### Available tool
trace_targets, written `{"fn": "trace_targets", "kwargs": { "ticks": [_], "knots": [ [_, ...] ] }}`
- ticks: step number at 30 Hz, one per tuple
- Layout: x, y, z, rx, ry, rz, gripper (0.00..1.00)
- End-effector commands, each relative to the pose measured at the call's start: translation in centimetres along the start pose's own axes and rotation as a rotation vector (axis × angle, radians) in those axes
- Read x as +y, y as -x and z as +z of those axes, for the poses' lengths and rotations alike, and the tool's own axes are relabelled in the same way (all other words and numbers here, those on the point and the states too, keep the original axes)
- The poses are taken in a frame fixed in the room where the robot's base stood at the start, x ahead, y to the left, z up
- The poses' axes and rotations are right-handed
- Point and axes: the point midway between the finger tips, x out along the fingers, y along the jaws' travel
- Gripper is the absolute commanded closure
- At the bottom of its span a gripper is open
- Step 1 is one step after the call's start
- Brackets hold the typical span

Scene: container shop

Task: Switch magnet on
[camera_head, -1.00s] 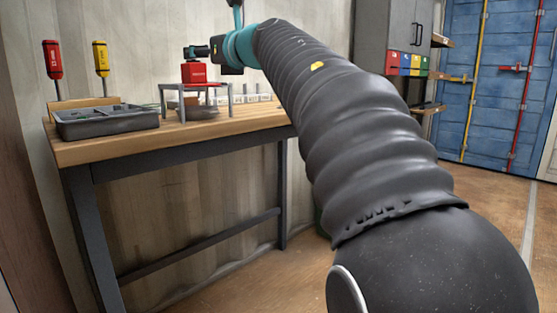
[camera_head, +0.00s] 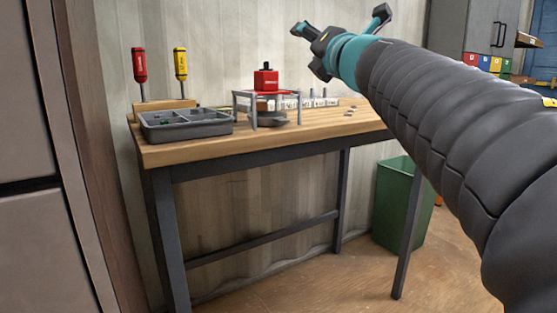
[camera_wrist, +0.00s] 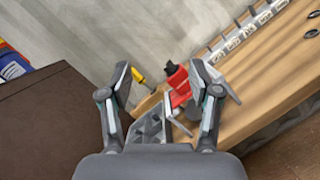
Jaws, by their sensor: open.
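The magnet is a red block (camera_head: 265,79) with a black knob on top. It sits on a small grey metal stand (camera_head: 271,96) on the wooden workbench (camera_head: 190,149). In the wrist view the red block (camera_wrist: 180,84) shows between and beyond the fingers, close to the right one in the picture. My gripper (camera_head: 300,28) is open and empty, raised above and to the right of the magnet, clear of it. In the wrist view my gripper's fingers (camera_wrist: 160,80) are spread apart. The state of the knob cannot be told.
A grey divided tray (camera_head: 186,124) lies on the bench's left part. A red screwdriver (camera_head: 139,65) and a yellow screwdriver (camera_head: 180,64) stand behind it. A row of small labelled holders (camera_head: 315,98) runs along the wall. A green bin (camera_head: 392,200) stands beneath on the right.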

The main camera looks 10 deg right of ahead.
Motion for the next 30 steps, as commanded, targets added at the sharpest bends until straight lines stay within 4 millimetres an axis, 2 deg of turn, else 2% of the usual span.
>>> {"fn": "trace_targets", "kwargs": {
  "ticks": [4,11,18,30],
  "knots": [
    [-0.6,1.0,0.5,-0.062,-0.2,-0.056,0.38],
    [-3.0,3.2,0.1,-0.154,-0.515,-0.166,0.38],
    [-5.9,5.7,-1.5,-0.232,-0.8,-0.292,0.38],
    [-9.7,9.8,-5.3,-0.328,-1.143,-0.484,0.38]
  ]
}}
